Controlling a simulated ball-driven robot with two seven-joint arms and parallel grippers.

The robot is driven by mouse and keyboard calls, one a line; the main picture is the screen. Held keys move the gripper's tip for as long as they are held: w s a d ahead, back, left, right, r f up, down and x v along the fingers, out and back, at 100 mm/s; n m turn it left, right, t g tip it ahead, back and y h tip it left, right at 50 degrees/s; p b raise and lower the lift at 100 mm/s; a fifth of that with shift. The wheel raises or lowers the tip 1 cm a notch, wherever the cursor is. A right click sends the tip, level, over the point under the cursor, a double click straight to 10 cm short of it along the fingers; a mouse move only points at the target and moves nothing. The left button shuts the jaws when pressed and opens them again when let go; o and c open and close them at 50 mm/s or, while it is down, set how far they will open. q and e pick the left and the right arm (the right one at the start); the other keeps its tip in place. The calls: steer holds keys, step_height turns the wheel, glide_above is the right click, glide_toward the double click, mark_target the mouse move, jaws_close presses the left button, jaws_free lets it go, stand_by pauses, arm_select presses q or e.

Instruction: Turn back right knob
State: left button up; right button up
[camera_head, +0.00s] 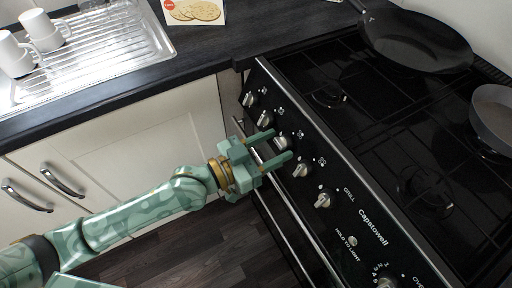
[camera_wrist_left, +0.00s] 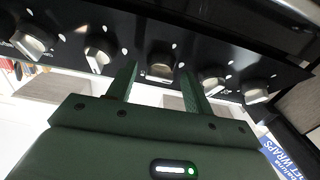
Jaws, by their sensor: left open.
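A row of silver-and-black knobs runs along the black front panel of the stove (camera_head: 368,228). My left gripper (camera_head: 281,144) is open in front of this panel. Its two fingers stand on either side of the middle knob (camera_head: 283,142), which also shows between the fingertips in the left wrist view (camera_wrist_left: 160,67). I cannot tell whether the fingers touch it. Neighbouring knobs (camera_head: 265,118) and (camera_head: 302,170) lie outside the fingers. The small burner marks are too small to read, so I cannot tell which knob is the back right one. My right gripper is not in view.
A frying pan (camera_head: 415,42) and a grey pan (camera_head: 494,112) stand on the hob. A steel drainer (camera_head: 115,45) with white mugs (camera_head: 40,27) and a cracker box (camera_head: 195,12) are on the worktop. White cupboards (camera_head: 150,140) stand below, with dark floor in front.

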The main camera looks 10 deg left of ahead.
arm_select(q)
steer(key=shift+a, duration=0.1)
steer(key=p+v, duration=0.2)
steer(key=v, duration=1.4)
steer(key=shift+r, duration=0.1)
